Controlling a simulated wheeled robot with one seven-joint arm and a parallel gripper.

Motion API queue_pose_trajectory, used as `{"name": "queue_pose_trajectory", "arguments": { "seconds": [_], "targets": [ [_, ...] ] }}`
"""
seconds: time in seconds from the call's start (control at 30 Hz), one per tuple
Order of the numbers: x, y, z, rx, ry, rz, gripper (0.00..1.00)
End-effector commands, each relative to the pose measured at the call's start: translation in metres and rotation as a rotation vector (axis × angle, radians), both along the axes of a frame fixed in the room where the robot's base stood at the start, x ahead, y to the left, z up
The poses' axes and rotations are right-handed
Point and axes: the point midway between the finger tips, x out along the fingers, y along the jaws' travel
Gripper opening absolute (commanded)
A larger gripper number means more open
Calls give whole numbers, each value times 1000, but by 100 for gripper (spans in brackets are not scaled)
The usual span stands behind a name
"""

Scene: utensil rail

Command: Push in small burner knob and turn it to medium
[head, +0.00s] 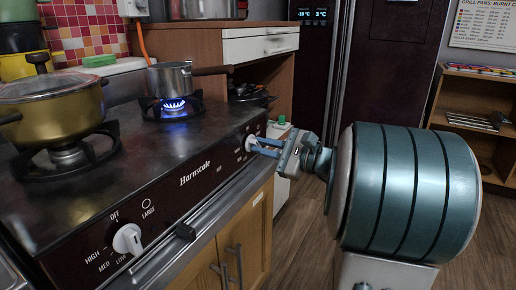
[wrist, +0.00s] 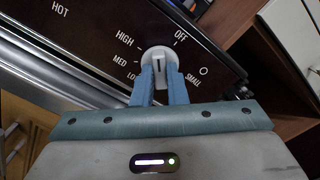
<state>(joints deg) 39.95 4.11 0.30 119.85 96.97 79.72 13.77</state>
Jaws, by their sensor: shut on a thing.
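The small burner knob (wrist: 158,56) is a white round knob on the dark front panel (wrist: 90,35). OFF, HIGH, MED and LOW labels ring it, with SMALL to its right in the wrist view. My gripper (wrist: 160,72) is shut on the knob, its blue fingers on either side of the grip. In the head view my gripper (head: 254,144) reaches the panel's right end, hiding most of the knob. I cannot tell for sure which label the knob's mark points at. The back burner (head: 172,107) has a blue flame under a saucepan (head: 170,78).
The large knob (head: 128,239) is at the panel's left. A yellow lidded pot (head: 55,115) stands on the front burner, where no flame shows. Open floor (head: 305,240) lies right of the stove.

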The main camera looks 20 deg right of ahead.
Motion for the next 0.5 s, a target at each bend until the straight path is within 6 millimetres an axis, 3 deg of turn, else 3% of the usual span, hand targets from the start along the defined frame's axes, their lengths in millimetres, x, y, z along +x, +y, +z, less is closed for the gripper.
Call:
{"name": "queue_pose_trajectory", "arguments": {
  "seconds": [0.5],
  "targets": [
    [1,-1,1,-116,-94,-3,0]
  ]
}}
